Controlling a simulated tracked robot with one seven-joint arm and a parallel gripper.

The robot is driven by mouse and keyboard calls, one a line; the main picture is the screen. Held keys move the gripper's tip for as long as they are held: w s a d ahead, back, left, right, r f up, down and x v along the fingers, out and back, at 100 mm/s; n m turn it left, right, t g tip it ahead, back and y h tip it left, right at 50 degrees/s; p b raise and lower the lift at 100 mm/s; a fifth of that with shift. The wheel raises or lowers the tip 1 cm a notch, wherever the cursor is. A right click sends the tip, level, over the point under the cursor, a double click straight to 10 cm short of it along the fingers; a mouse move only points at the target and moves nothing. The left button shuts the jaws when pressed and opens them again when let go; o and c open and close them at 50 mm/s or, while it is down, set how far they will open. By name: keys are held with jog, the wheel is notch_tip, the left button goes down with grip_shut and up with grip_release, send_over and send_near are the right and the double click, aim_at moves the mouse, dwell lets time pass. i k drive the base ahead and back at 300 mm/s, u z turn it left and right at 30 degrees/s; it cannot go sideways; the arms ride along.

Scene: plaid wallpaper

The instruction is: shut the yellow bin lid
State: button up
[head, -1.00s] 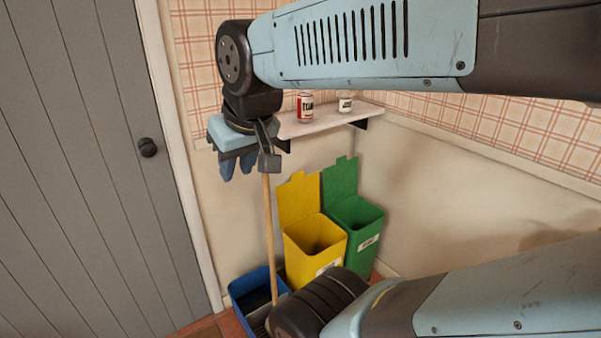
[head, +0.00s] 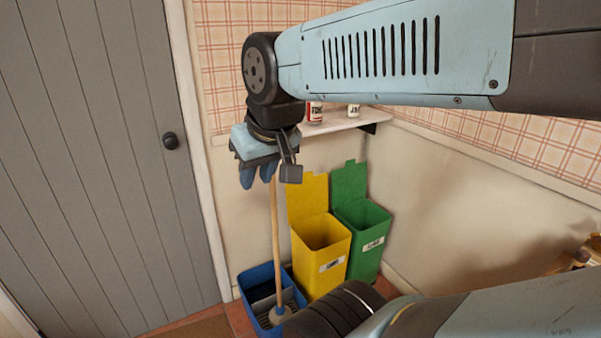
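The yellow bin (head: 321,262) stands on the floor by the wall, with a white label on its front. Its yellow lid (head: 311,196) is up, standing open at the back edge of the bin, and the inside looks empty. My gripper (head: 257,178) points down, above and to the left of the yellow lid in the picture, apart from it. Its two blue fingertips show close together with nothing seen between them; whether they are open or shut is unclear. Part of the gripper's mount overlaps the lid's upper left in the picture.
A green bin (head: 367,240) with its lid up stands right beside the yellow one. A blue bucket (head: 249,282) holds a wooden-handled mop (head: 276,245) at the left. A shelf (head: 340,125) with a can and a jar is above. A grey door (head: 90,150) is at left.

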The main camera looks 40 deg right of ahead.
aim_at(308, 199)
jog(key=u, duration=0.1)
jog(key=i, duration=0.95)
jog(key=z, duration=0.1)
